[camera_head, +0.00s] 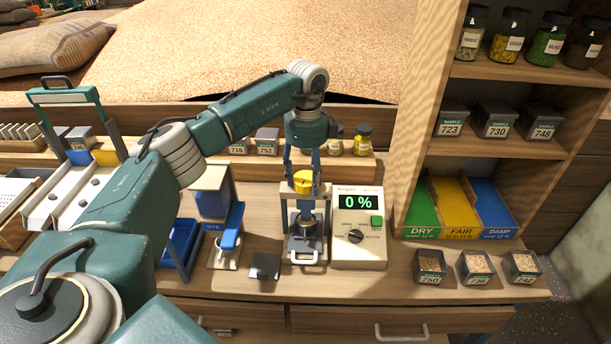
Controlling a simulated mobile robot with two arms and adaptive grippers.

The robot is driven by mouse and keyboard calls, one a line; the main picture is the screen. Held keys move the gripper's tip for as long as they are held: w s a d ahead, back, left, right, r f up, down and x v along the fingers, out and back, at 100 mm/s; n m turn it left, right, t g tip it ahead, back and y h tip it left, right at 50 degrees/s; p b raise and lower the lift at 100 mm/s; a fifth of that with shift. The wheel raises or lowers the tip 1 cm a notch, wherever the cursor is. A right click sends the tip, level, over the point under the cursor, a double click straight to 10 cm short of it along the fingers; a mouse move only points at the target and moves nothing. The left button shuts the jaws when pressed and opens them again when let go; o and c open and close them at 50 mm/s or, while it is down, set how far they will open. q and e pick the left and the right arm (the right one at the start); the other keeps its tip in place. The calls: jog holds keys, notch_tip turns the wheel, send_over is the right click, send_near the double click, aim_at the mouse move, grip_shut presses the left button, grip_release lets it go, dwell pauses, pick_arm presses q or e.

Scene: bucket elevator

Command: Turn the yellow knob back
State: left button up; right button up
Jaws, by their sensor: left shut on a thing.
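The yellow knob (303,181) sits on top of a small grey press-like device (303,240) in the middle of the bench. My left gripper (303,178) comes down from above and is shut on the yellow knob, with a finger on either side of it. A white meter (358,252) stands right beside the device. Its display reads 0 %, and it has a green button and a dark dial. My right gripper does not show.
A blue-handled stand (228,228) and a small dark block (265,266) are left of the device. Several sample boxes (429,266) stand at the right, below green, yellow and blue trays (456,207). Jars (362,139) stand on the ledge behind. A wooden shelf (500,72) rises at the right.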

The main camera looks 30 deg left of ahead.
aim_at(310, 178)
pick_arm(q)
jog(key=shift+d+f+n, duration=0.1)
jog(key=shift+d+n, duration=0.05)
jog(key=shift+n, duration=0.65)
jog(key=shift+d+f+n, duration=0.1)
jog(key=shift+n, duration=0.7)
jog(key=o, duration=0.9)
jog(key=shift+o, duration=1.3)
jog(key=shift+w+d+r, duration=0.1)
jog(key=shift+w+d, duration=0.05)
jog(key=shift+r, duration=0.3)
notch_tip(310, 178, up, 11)
jog(key=shift+r, duration=0.2)
